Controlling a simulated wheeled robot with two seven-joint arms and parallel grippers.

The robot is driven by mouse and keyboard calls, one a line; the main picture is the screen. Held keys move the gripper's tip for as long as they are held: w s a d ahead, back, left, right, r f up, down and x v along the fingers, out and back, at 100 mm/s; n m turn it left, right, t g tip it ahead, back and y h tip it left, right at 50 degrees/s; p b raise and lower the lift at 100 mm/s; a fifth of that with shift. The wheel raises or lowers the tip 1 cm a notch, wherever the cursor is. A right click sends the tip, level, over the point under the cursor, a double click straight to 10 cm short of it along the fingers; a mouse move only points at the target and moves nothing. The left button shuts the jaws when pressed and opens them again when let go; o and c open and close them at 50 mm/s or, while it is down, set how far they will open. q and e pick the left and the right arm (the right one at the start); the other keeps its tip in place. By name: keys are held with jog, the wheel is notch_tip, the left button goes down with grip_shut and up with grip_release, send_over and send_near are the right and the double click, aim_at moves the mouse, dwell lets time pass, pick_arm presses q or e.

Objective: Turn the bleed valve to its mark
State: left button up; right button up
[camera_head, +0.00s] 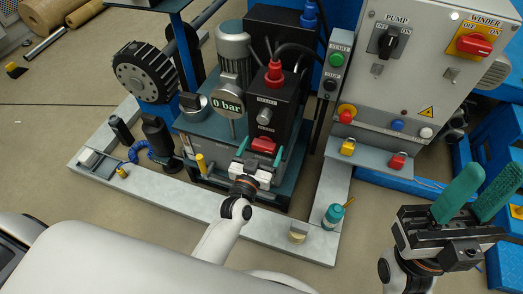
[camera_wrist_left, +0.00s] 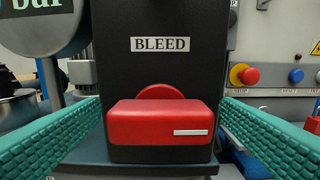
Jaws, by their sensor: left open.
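The red bleed valve (camera_head: 264,145) is on the lower front of a black block, and its handle fills the middle of the left wrist view (camera_wrist_left: 150,122). The handle lies level, with a white line across its right part. A BLEED label (camera_wrist_left: 160,44) sits above it. No separate target mark is clear in these views. My left gripper (camera_head: 261,151) is open in front of the valve, with one teal finger on each side of the handle and visible gaps between. My right gripper (camera_head: 484,180) is open and empty at the right, away from the valve.
A round gauge (camera_head: 228,104) reads 0 bar, left of the black block. Above the valve is a grey knob (camera_head: 264,115). The grey control cabinet (camera_head: 430,60) stands to the right. A teal bottle (camera_head: 333,214) and a yellow-topped post (camera_head: 201,162) stand near my left arm.

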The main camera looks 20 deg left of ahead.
pick_arm(q)
jog(key=c, duration=1)
